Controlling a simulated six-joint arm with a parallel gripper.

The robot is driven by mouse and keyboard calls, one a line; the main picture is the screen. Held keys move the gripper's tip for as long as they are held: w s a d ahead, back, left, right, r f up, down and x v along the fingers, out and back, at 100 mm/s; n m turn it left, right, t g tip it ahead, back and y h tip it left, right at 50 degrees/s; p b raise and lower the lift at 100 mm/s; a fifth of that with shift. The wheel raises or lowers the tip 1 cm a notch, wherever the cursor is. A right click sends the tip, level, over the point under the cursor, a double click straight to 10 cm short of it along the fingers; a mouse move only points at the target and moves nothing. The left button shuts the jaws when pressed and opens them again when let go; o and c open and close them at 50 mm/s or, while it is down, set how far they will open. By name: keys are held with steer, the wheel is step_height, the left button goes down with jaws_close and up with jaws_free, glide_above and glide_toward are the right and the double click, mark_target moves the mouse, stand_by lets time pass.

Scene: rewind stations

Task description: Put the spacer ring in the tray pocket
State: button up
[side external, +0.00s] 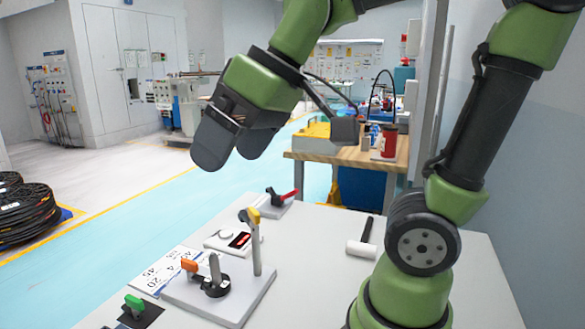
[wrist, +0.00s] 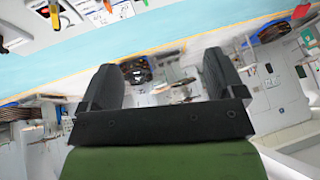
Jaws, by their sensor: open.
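I cannot make out a spacer ring or a tray pocket for certain in either view. My gripper (side external: 236,146) is high above the left part of the white table, its two dark fingers apart and nothing visible between them. In the wrist view my gripper (wrist: 161,82) also shows a wide, empty gap, with the far room behind it. Below it in the side view stands a light grey base plate (side external: 238,300) with a round black fixture (side external: 215,287), an orange-ended lever (side external: 190,265) and a post with a yellow top (side external: 254,217).
Bare table lies right of the base plate.

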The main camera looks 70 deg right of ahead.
steer(key=s+f+m+t, duration=0.1)
steer(key=s+f+m, duration=0.1)
steer(key=s+m, duration=0.2)
steer(key=shift+s+d+f+t+h, duration=0.25)
steer(key=shift+s+d, duration=0.2)
steer(key=shift+s, duration=0.95)
